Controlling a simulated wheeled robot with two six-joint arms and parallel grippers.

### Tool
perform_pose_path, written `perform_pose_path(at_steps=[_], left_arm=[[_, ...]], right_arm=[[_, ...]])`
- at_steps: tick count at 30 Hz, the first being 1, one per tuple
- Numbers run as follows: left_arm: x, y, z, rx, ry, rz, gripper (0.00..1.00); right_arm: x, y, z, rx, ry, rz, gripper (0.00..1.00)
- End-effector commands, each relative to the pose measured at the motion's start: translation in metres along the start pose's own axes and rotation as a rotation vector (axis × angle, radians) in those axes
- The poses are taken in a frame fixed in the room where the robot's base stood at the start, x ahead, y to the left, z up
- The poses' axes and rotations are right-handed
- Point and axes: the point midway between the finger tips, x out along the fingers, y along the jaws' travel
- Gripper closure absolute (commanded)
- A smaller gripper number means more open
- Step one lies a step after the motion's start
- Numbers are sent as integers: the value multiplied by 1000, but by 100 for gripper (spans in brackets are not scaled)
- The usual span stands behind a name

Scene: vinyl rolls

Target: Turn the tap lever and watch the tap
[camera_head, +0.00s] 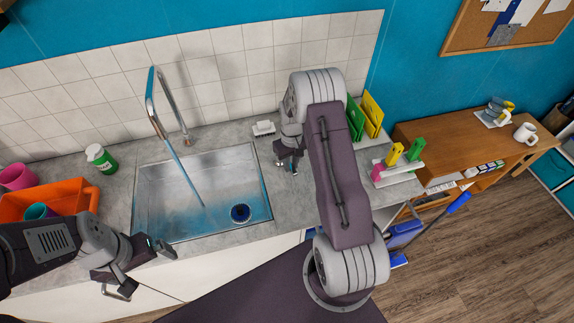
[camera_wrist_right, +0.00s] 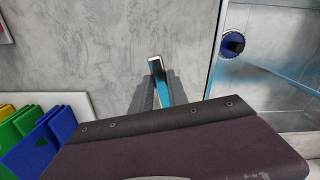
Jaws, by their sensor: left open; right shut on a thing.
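The chrome tap (camera_head: 166,88) rises behind the sink (camera_head: 140,200) and arches over it. A thin blue stream (camera_head: 186,180) runs down from its spout into the basin. My right gripper (camera_head: 287,166) is low over the counter, right of the sink. In the right wrist view, its fingers (camera_wrist_right: 162,92) are shut around a slim, shiny blue bar with a pale end, which looks like the tap lever (camera_wrist_right: 156,66). My arm hides much of it in the head view. My left gripper (camera_head: 145,270) is open and empty at the sink's front left.
A white soap-like item (camera_head: 263,128) lies behind my right gripper. Green and yellow boards (camera_head: 370,112) stand to the right. A blue-rimmed drain (camera_head: 240,213) is in the basin.

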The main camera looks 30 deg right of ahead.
Motion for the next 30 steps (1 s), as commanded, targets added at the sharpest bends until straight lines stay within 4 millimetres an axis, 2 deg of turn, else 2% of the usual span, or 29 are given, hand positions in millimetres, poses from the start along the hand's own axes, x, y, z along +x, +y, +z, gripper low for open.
perform_pose_path(at_steps=[15,30], left_arm=[[6,0,1,0,0,0,0],[6,0,1,0,0,0,0]], right_arm=[[0,27,-3,-287,-2,0,100],[0,31,-4,-335,-1,1,100]])
